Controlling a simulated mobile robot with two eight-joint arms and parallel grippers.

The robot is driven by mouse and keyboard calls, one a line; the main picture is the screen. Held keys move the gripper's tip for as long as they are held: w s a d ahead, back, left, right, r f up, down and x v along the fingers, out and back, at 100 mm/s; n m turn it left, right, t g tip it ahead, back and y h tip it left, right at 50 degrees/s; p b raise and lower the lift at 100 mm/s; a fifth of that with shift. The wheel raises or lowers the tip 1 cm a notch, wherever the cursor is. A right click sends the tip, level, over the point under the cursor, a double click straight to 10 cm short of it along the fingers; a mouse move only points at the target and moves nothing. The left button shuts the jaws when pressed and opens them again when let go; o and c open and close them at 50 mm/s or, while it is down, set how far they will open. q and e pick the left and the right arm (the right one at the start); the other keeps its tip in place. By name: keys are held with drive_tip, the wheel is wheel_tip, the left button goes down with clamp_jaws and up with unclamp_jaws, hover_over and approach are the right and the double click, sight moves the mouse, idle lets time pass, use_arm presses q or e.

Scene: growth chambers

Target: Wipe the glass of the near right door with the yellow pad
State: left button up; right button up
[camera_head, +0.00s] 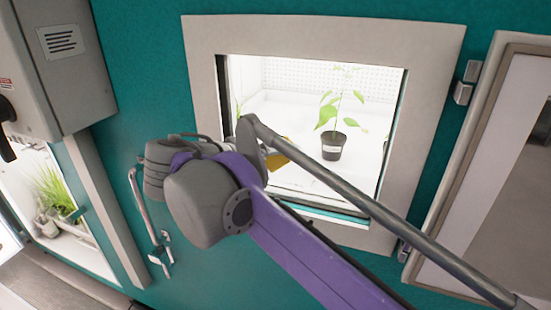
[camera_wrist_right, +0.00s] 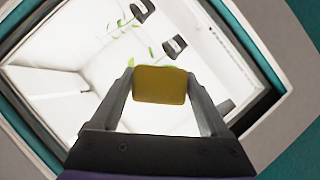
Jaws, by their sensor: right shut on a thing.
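The yellow pad (camera_wrist_right: 160,85) is held between the two fingers of my right gripper (camera_wrist_right: 168,100), in front of the door's glass in the right wrist view. In the head view only a corner of the pad (camera_head: 277,161) shows past my right arm, against the lower left of the glass. The door (camera_head: 330,32) has a pale frame on a teal panel and a bright glass pane (camera_head: 290,95). Whether the pad touches the glass cannot be told. My right gripper is mostly hidden behind its wrist in the head view. My left gripper is not in view.
Behind the glass a potted plant (camera_head: 333,146) stands in a lit white chamber. A metal handle (camera_head: 150,215) sticks out at the door's left. A grey box (camera_head: 70,85) juts out at upper left. Another framed door (camera_head: 490,190) stands at right.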

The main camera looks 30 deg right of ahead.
drive_tip(key=shift+s+d+p, duration=0.15)
drive_tip(key=shift+s+d, duration=0.45)
drive_tip(key=shift+s, duration=0.2)
drive_tip(key=shift+s+d+p, duration=0.15)
drive_tip(key=shift+s+d, duration=0.45)
drive_tip(key=shift+s, duration=0.15)
drive_tip(key=shift+s+d+p, duration=0.3)
drive_tip(key=shift+s+d, duration=0.8)
drive_tip(key=shift+s, duration=0.05)
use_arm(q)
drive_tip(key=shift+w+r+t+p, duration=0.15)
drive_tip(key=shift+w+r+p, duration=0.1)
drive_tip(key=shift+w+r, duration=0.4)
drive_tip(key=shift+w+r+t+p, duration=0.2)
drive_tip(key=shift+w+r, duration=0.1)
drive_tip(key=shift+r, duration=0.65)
use_arm(e)
drive_tip(key=shift+s+d, duration=1.4)
drive_tip(key=shift+s, duration=0.3)
